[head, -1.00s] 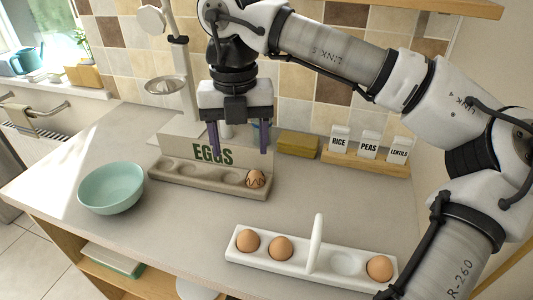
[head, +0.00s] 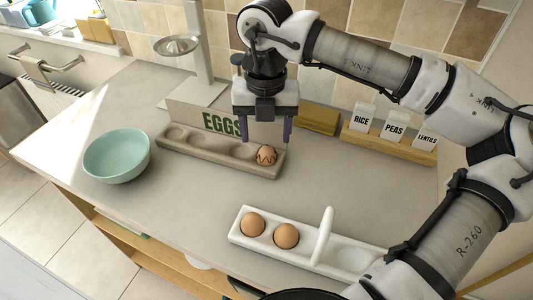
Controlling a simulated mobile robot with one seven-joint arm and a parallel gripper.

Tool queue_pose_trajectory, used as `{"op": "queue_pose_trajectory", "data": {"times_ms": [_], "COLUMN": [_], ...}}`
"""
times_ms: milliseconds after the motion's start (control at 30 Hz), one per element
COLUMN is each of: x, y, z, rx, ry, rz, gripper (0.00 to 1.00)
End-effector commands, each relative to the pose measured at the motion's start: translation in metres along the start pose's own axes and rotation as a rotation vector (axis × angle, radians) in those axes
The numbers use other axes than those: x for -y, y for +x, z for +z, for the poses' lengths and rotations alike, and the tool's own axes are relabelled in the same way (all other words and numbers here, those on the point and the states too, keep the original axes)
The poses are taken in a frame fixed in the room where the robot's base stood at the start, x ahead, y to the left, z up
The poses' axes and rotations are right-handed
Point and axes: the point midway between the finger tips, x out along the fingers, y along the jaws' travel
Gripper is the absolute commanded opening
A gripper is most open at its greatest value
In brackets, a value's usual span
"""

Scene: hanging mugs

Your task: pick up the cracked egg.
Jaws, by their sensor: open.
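The cracked egg (head: 267,155), brown with dark zigzag crack lines, sits in the right-end hollow of the long beige egg holder (head: 222,156) marked EGGS. The holder's other hollows look empty. My gripper (head: 265,136) is open and empty, pointing down. Its two dark purple fingers appear on either side of the cracked egg and a little above it in the picture; whether they are over it in depth I cannot tell. No contact shows.
A white carrier (head: 300,262) with an upright handle holds two plain eggs (head: 253,224) at the front; my arm hides its right end. A teal bowl (head: 117,155) stands left. A yellow box (head: 317,120) and a rack of labelled packets (head: 390,139) stand behind. The middle counter is clear.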

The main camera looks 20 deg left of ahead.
Motion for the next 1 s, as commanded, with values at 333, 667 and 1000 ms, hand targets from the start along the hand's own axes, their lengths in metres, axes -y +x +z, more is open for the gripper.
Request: {"op": "queue_pose_trajectory", "data": {"times_ms": [333, 667, 1000], "x": [0.002, 0.002, 0.002], "y": [0.043, 0.052, 0.051], "z": [-0.003, -0.002, -0.002], "rx": [-0.003, 0.0, -0.001], "ry": [0.0, 0.001, 0.001], "rz": [0.001, 0.0, 0.0], "gripper": [0.63, 0.63, 0.32]}}
